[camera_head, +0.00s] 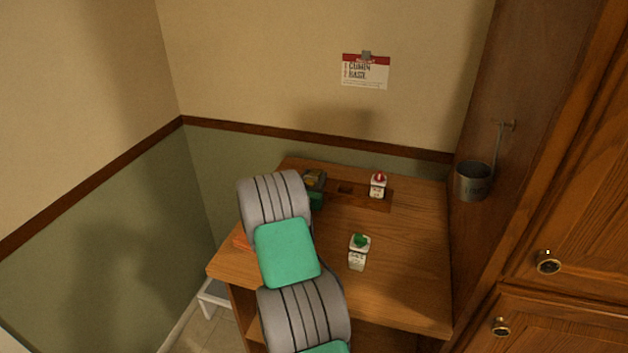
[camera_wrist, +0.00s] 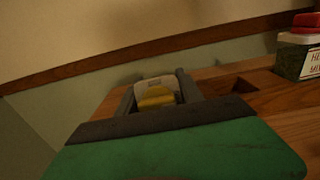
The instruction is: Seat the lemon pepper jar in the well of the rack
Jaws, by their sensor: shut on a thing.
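My gripper (camera_head: 314,183) is shut on a pale jar with a yellow lid (camera_wrist: 157,96), taken as the lemon pepper jar; its label is not readable. The jar is between the two grey fingers in the wrist view, its lower part hidden by my gripper. The wooden rack (camera_head: 362,198) lies along the back of the counter. An empty dark square well (camera_head: 345,189) shows just right of my gripper, and also in the wrist view (camera_wrist: 243,86). I cannot tell whether the held jar's base touches the rack.
A red-lidded jar (camera_head: 378,187) stands at the rack's right end. A green-lidded jar (camera_head: 358,254) stands on the counter (camera_head: 410,270) in front. A metal cup (camera_head: 473,181) hangs at the right. A card (camera_head: 366,71) is on the wall. The counter's right side is clear.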

